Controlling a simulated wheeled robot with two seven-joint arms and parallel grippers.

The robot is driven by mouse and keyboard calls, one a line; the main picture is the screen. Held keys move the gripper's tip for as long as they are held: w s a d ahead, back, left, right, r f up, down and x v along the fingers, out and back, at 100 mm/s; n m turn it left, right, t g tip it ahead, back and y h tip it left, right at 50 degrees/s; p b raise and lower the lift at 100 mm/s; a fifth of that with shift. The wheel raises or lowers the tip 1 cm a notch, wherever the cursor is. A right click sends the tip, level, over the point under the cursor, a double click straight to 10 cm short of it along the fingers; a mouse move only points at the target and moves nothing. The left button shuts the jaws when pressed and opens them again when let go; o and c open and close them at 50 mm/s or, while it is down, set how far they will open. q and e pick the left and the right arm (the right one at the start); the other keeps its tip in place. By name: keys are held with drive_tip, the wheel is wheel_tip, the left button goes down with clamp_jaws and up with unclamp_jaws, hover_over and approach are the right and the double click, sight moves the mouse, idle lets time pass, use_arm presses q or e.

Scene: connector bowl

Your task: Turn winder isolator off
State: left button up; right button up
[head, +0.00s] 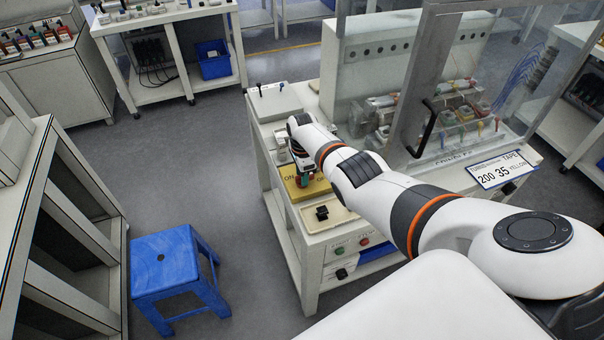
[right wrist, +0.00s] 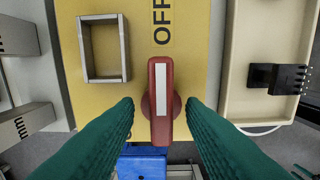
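The winder isolator is a yellow plate (head: 316,190) on the small white cabinet in the head view, with "ON" lettering partly visible. In the right wrist view, its red handle (right wrist: 161,75) with a white stripe lies lengthwise in the picture, in line with the black "OFF" lettering (right wrist: 162,22) above it. My right gripper (right wrist: 160,104) is over the plate. Its two green fingers stand on either side of the handle's lower part, with a visible gap on each side, so it is open. In the head view the gripper (head: 304,180) partly hides the handle. My left gripper is not in view.
A grey rectangular frame (right wrist: 87,50) stands on the yellow plate beside the handle. A cream tray (head: 345,216) with a black connector (head: 322,212) lies close by. The glass-walled machine with a black door handle (head: 424,128) stands behind. A blue stool (head: 165,262) is on the floor.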

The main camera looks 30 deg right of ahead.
drive_tip(key=shift+r+p, duration=0.35)
drive_tip(key=shift+r, duration=0.15)
wheel_tip(320, 180, up, 4)
drive_tip(key=shift+r+p, duration=0.25)
drive_tip(key=shift+p, duration=0.7)
wheel_tip(320, 180, up, 6)
drive_tip(key=shift+r+b, duration=0.25)
drive_tip(key=shift+b, duration=0.05)
